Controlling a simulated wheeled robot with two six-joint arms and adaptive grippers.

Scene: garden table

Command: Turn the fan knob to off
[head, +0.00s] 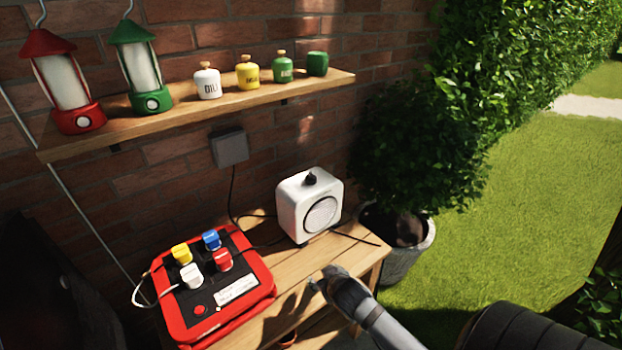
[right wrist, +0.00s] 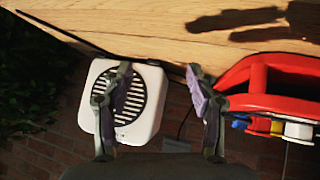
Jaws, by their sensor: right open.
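A white box (head: 294,206) with a round grille, which looks like the fan, stands on the wooden table with a black knob (head: 311,179) on top. In the right wrist view the white box (right wrist: 151,106) appears upside down with its dark slotted grille, and its knob cannot be made out. My right gripper (head: 318,282) is over the table's front edge, nearer than the box and apart from it. In the right wrist view its two fingers (right wrist: 160,72) are spread and empty; one overlaps the grille in the picture. My left gripper is not in view.
A red case (head: 262,292) with yellow, blue, white and red caps lies left of the box. A shelf (head: 165,119) above holds two lanterns and several small canisters. A potted bush (head: 425,150) stands at the right. Cables run behind the box.

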